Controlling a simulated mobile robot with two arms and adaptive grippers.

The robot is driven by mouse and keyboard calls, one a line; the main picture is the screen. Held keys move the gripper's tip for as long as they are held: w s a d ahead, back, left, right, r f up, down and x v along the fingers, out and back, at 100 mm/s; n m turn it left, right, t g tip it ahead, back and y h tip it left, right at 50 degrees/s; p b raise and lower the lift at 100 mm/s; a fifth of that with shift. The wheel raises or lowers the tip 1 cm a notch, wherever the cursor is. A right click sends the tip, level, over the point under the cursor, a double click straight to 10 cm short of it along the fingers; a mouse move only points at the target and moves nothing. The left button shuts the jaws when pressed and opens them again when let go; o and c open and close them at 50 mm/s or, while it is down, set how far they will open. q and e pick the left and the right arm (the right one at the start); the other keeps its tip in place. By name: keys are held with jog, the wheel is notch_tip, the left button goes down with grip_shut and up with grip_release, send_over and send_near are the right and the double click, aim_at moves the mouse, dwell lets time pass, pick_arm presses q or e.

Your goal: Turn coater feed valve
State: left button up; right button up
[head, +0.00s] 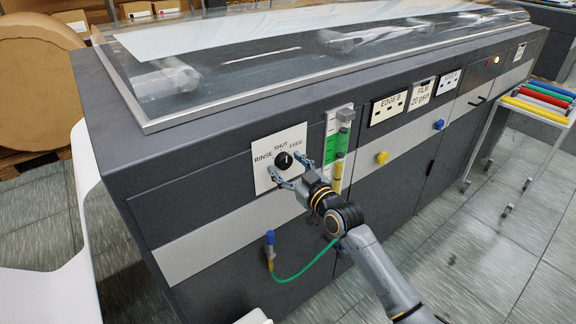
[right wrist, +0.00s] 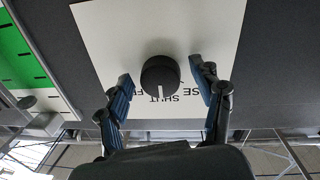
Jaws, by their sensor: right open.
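The coater feed valve is a round black knob (head: 284,160) on a white plate (head: 265,180) on the machine's dark front panel. The plate is lettered RINSE, SHUT and FEED. In the right wrist view the knob (right wrist: 160,75) has a white mark that points at SHUT. My right gripper (head: 286,172) is open in front of the plate. In the right wrist view its fingers (right wrist: 160,80) stand on either side of the knob, with a gap on each side. My left gripper is not in view.
A yellow knob (head: 382,157) and a blue knob (head: 438,124) sit further right. A green hose (head: 300,275) with a blue fitting hangs below. A rack of coloured rods (head: 540,103) stands at the right.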

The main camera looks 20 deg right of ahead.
jog(key=c, duration=1.1)
jog(key=shift+c, duration=0.2)
jog(key=shift+r+m, duration=0.1)
jog(key=shift+m, duration=0.3)
jog(key=shift+m+p, duration=0.8)
jog(key=shift+m, duration=0.1)
jog(key=m+p, duration=0.1)
jog(key=m, duration=0.1)
jog(key=shift+s+a+r+m, duration=0.1)
jog(key=shift+m, duration=0.2)
jog(key=m+p, duration=0.1)
jog(key=m, duration=0.2)
jog(key=shift+g, duration=0.4)
jog(key=shift+m+p, duration=0.5)
jog(key=shift+m, duration=1.1)
